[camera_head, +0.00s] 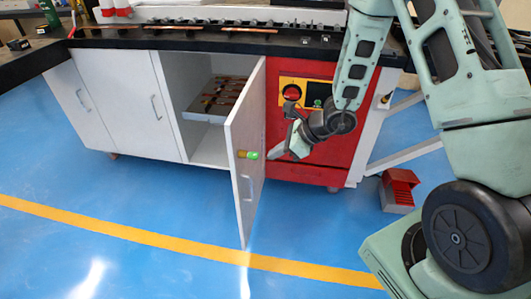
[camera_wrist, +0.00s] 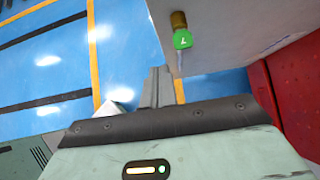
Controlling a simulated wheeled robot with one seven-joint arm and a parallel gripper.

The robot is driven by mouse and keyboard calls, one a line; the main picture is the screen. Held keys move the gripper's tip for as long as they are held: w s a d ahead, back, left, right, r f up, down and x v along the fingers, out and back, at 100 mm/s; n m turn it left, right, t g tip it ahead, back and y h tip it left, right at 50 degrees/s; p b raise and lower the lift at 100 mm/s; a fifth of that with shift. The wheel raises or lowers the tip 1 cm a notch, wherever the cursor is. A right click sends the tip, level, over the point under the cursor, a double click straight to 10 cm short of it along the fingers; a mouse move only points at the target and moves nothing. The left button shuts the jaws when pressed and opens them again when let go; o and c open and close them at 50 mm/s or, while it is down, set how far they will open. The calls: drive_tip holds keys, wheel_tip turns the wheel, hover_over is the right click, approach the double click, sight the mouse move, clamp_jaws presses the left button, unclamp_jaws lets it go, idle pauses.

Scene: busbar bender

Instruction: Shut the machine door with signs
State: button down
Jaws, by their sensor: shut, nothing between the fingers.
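The white cabinet door (camera_head: 246,165) stands open, swung outward from the front of the machine, with a handle on its outer face. In the wrist view its pale face (camera_wrist: 235,35) fills the upper right. A small green and brass-coloured piece (camera_head: 248,154) shows against the door; in the wrist view the green part (camera_wrist: 182,40) carries a white mark. I cannot tell how it is fixed. My gripper (camera_head: 272,156) is just right of the door, on its outer side, fingers shut and empty. It also shows in the wrist view (camera_wrist: 157,72). I cannot tell whether it touches the door.
The open compartment holds a grey tray (camera_head: 207,113) with copper-coloured pieces. Two closed white doors (camera_head: 130,90) are left of it. A red panel (camera_head: 315,150) with a yellow sign plate (camera_head: 293,91) is to the right. A red pedal (camera_head: 399,187) stands on the floor. Floor before the door is clear.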

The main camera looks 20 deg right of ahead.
sight(235, 167)
drive_tip(key=shift+w+a+f+p, duration=0.3)
drive_tip(key=shift+w+a+f, duration=0.65)
drive_tip(key=shift+a, duration=0.35)
drive_tip(key=shift+w+a+f+p, duration=0.3)
drive_tip(key=shift+w+a+f, duration=0.65)
drive_tip(key=shift+a, duration=0.4)
drive_tip(key=shift+w+a+f+p, duration=0.3)
drive_tip(key=shift+w+a+f, duration=0.65)
drive_tip(key=shift+a, duration=0.35)
